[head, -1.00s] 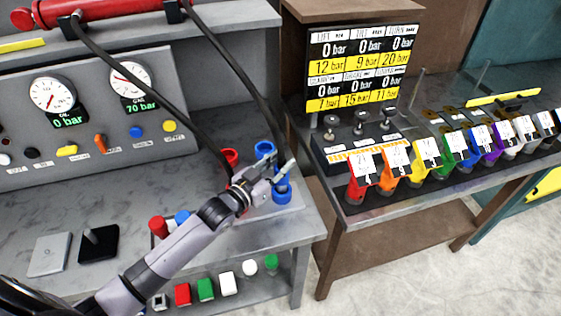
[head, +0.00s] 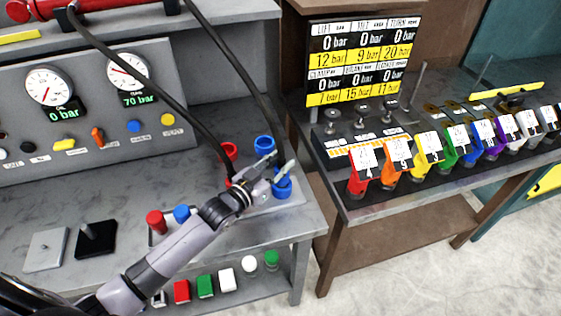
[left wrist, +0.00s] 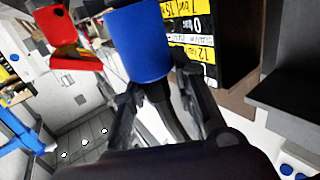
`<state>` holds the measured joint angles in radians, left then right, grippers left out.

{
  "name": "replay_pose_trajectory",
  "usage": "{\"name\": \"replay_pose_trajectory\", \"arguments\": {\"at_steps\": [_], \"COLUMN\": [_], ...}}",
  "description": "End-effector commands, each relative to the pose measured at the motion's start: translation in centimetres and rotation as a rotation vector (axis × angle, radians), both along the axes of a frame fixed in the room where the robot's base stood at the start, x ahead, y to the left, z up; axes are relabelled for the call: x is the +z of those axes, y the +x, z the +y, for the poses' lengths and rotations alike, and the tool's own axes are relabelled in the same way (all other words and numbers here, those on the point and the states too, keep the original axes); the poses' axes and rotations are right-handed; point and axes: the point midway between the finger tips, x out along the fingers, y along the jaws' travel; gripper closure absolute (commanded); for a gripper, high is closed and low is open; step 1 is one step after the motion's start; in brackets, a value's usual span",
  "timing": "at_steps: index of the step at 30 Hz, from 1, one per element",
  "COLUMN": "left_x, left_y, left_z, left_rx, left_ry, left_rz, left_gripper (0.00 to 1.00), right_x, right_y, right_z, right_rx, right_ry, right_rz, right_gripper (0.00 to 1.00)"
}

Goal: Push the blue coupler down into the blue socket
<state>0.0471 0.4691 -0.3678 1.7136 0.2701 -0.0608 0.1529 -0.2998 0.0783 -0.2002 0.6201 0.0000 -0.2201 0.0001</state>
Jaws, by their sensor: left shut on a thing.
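In the head view my left gripper (head: 272,175) is at the right end of the grey bench. In the left wrist view its fingers (left wrist: 166,95) are closed around the dark neck below a blue cylinder, which I take as the blue coupler (left wrist: 138,45). In the head view blue shows just beyond and below the fingertips (head: 283,188); the coupler and the blue socket cannot be told apart there, and the seating depth is hidden. Another blue ring-shaped part (head: 264,144) stands behind the gripper. My right gripper is not in view.
A red ring part (head: 229,150) stands left of the gripper. Black hoses (head: 235,75) hang down close to it. Red (head: 157,222) and blue (head: 182,214) caps stand near my forearm. A gauge panel (head: 90,110) is behind; a table with coloured tagged pieces (head: 400,180) is right.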

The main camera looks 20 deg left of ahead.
Motion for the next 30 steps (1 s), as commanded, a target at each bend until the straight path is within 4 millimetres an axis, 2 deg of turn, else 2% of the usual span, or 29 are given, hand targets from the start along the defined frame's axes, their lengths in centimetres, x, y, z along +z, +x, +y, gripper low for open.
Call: {"name": "replay_pose_trajectory", "arguments": {"at_steps": [11, 12, 21, 30], "left_x": [-0.89, -0.75, -0.83, -1.03], "left_y": [0.03, 0.03, 0.01, -0.08], "left_z": [-0.02, -0.02, -0.01, 0.02], "left_rx": [0.0, 0.0, 0.0, 0.0], "left_ry": [-0.001, -0.001, -0.001, 0.001], "left_rz": [-0.004, -0.004, -0.002, 0.003], "left_gripper": [1.0, 0.72, 0.52, 0.51], "right_x": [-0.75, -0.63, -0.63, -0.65], "right_y": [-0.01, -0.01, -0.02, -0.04], "right_z": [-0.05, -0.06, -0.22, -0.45], "right_rx": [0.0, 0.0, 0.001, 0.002], "right_ry": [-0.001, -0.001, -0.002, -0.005], "right_rz": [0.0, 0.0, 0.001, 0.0], "right_gripper": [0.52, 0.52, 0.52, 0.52]}}
